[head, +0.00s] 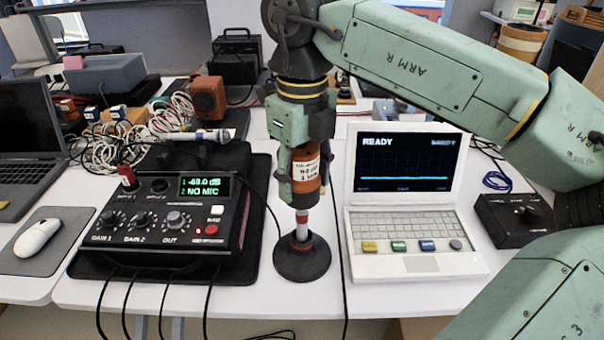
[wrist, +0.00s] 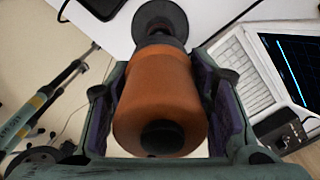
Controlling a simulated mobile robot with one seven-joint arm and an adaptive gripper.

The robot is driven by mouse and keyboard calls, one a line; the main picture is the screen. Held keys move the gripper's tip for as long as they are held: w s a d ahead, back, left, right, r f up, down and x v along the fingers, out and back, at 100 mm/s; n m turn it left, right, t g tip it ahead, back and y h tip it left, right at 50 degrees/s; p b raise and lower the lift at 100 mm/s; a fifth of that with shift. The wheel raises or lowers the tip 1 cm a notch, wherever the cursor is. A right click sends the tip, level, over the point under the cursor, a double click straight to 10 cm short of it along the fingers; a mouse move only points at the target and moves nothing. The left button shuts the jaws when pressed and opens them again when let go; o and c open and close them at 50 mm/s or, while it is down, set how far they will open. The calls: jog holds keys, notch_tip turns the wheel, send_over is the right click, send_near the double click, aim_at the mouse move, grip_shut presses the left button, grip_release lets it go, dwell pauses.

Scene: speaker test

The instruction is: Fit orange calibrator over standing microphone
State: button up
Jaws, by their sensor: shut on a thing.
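The orange calibrator (head: 306,172) is upright in my gripper (head: 305,188), with a white label facing the head camera. In the wrist view the calibrator (wrist: 155,92) sits between the two purple-padded fingers.
A black mixer (head: 165,225) reading "NO MIC" stands at left, with another microphone (head: 195,136) lying behind it. A white laptop (head: 410,205) showing "READY" is close at right, and a black knob box (head: 520,218) is beyond it. A cable runs between base and laptop.

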jog(key=o, duration=1.5)
jog(key=shift+c, duration=0.2)
